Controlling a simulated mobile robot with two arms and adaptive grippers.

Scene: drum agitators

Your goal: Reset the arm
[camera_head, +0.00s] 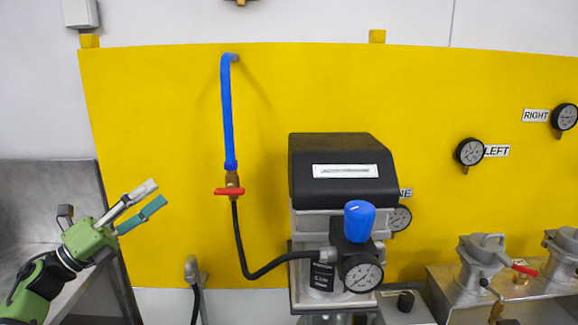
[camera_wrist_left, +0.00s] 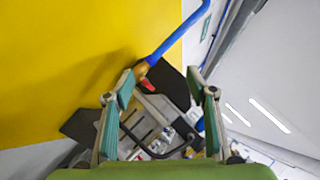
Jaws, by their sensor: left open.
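My left gripper (camera_head: 150,202) is at the lower left of the head view, in front of the yellow panel's left edge. It is open and empty, its fingers pointing up and to the right. In the left wrist view the two green-padded fingers (camera_wrist_left: 162,98) stand apart with nothing between them. The red-handled valve (camera_head: 229,191) on the blue pipe (camera_head: 227,115) is to the gripper's right and apart from it. My right gripper is not in view.
A black-topped unit (camera_head: 343,166) with a blue knob (camera_head: 359,221) and a gauge (camera_head: 361,273) stands centre. A black hose (camera_head: 243,248) links it to the valve. A metal bench with drum fittings (camera_head: 483,262) is at the right. A grey metal surface (camera_head: 48,190) is at the left.

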